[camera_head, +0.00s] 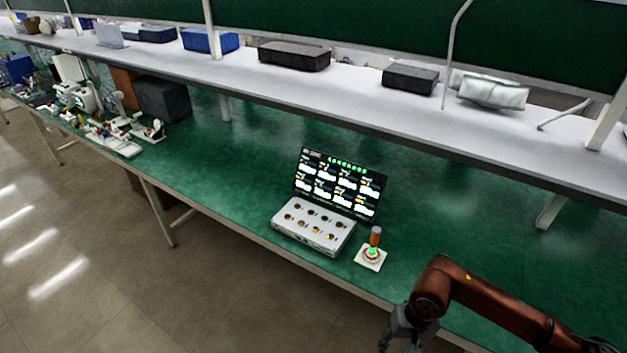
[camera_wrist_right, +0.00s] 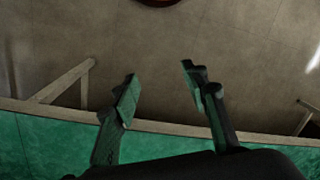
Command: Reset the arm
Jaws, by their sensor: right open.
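My right arm (camera_head: 500,298) is reddish brown and comes in from the lower right in the head view. Its gripper (camera_head: 400,340) hangs near the front edge of the green bench, low in the picture and partly cut off. In the right wrist view the gripper (camera_wrist_right: 160,90) shows two fingers spread apart with nothing between them. Beyond the fingers is the floor (camera_wrist_right: 200,40). My left gripper is not in view.
On the green bench (camera_head: 480,220) stand a white box with several round knobs (camera_head: 312,227), a lit display (camera_head: 340,185) and an orange-topped signal light (camera_head: 374,245) on a white base. A grey shelf (camera_head: 350,90) above holds several boxes. The bench right of the light is clear.

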